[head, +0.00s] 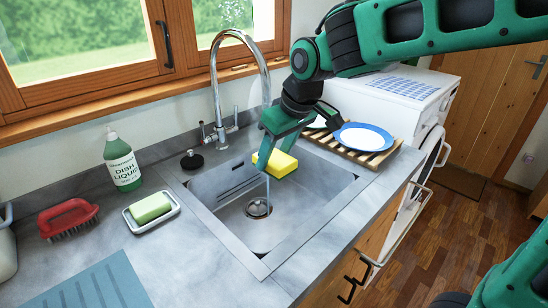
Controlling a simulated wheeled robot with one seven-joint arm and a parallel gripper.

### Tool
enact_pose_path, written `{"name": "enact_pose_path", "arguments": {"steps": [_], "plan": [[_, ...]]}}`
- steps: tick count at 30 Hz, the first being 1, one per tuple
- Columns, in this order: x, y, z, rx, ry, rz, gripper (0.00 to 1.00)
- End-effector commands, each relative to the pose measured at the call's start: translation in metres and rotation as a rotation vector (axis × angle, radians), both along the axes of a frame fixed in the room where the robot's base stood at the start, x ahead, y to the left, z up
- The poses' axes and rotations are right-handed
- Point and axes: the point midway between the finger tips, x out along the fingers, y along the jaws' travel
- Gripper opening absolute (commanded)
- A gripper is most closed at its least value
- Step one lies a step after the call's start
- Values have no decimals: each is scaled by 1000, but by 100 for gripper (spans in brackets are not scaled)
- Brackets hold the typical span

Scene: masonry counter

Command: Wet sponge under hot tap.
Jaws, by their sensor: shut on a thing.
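The yellow sponge (283,164) is held over the sink (322,180), above the basin floor and toward its back. My gripper (266,150) is shut on the sponge from above; its fingers hide part of it. The chrome tap (217,82) arches over the sink, and its spout end is just behind my gripper.
Left of the sink are a dish liquid bottle (122,162), a green soap bar (150,208) on a white dish, a red brush (68,218) and a black stopper (192,160). At right, a blue-rimmed plate (364,137) lies on a wooden rack (340,150).

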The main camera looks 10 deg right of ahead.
Motion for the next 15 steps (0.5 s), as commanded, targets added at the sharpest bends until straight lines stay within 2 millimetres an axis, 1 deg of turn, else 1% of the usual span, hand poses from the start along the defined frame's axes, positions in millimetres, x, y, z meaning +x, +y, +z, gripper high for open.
{"name": "enact_pose_path", "arguments": {"steps": [15], "plan": [[43,-10,-9,-1,0,-4,32]]}}
